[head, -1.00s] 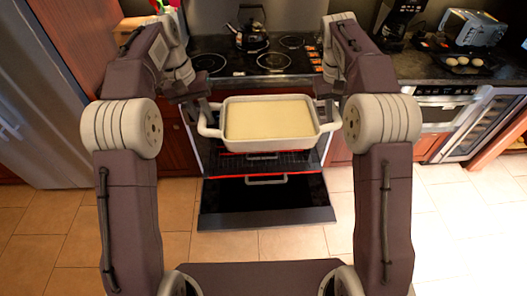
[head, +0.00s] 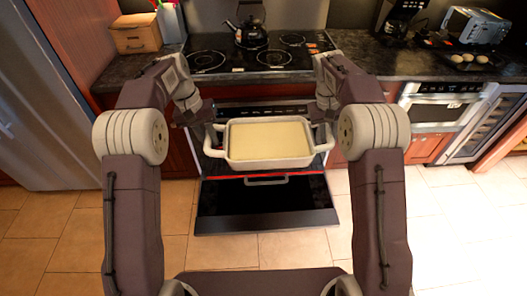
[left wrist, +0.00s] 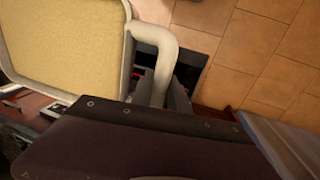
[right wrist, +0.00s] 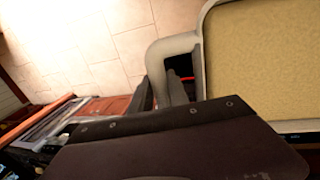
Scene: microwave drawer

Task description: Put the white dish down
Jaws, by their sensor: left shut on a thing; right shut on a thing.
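The white dish (head: 268,163), filled with something pale yellow, is level in the head view, in front of the open oven (head: 262,110). It is held up by its two side handles. My left gripper (head: 207,121) is shut on its left handle, which also shows in the left wrist view (left wrist: 158,45). My right gripper (head: 327,119) is shut on its right handle, seen in the right wrist view (right wrist: 165,48). The fingertips are partly hidden in the head view. The dish hides most of the oven's inside.
Above is a black stovetop (head: 265,55) with a kettle (head: 250,33). Tiled floor (head: 455,215) is clear on both sides.

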